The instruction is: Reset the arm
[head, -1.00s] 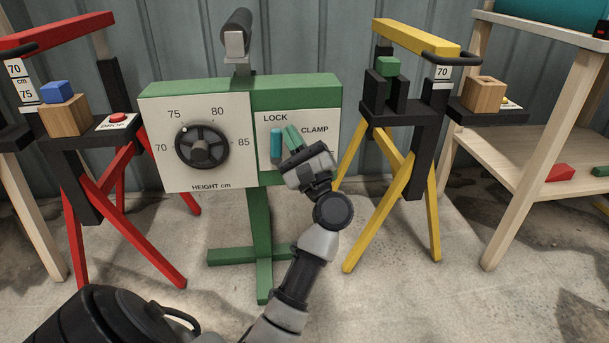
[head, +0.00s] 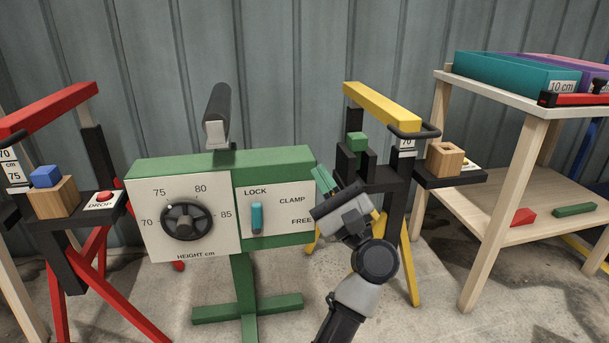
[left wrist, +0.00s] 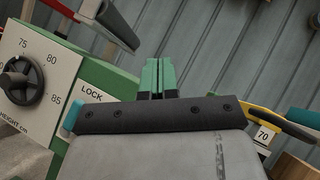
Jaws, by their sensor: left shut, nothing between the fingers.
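My left gripper (head: 324,181) is in front of the right end of the green stand (head: 146,171), with its green-tipped fingers together and nothing between them. In the left wrist view the fingertips (left wrist: 158,75) point up, side by side, with the grey wall behind. The teal lock lever (head: 257,218) hangs upright on the LOCK panel, left of the gripper and apart from it. The height dial (head: 187,220) is on the left panel. My right gripper is not in view.
A yellow trestle (head: 386,106) stands close behind and right of my gripper, with a wooden block (head: 445,159) on its shelf. A red trestle (head: 52,108) stands left, with a blue block (head: 46,176) and a DROP button (head: 104,197). A wooden rack (head: 510,190) holds bins at right.

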